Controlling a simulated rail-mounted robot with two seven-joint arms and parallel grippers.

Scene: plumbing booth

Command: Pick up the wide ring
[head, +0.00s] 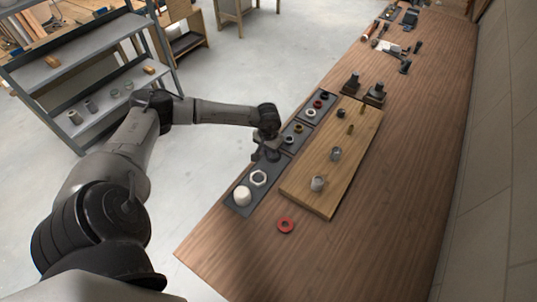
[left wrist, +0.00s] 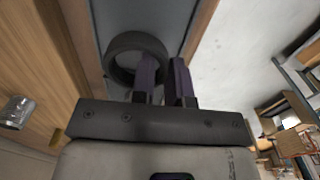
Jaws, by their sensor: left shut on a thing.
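The wide ring (left wrist: 136,42) is a thick dark grey ring in the left wrist view, above a grey tray surface. My left gripper (left wrist: 164,65) has one finger inside the ring and the other outside, shut on its wall. In the head view my left gripper (head: 265,153) is low over the grey parts tray (head: 272,166); the ring is hard to make out there against the dark fingers. Whether the ring still touches the tray I cannot tell. My right gripper is not in view.
A red ring (head: 286,225) lies on the bench (head: 340,240). The near bench is mostly clear.

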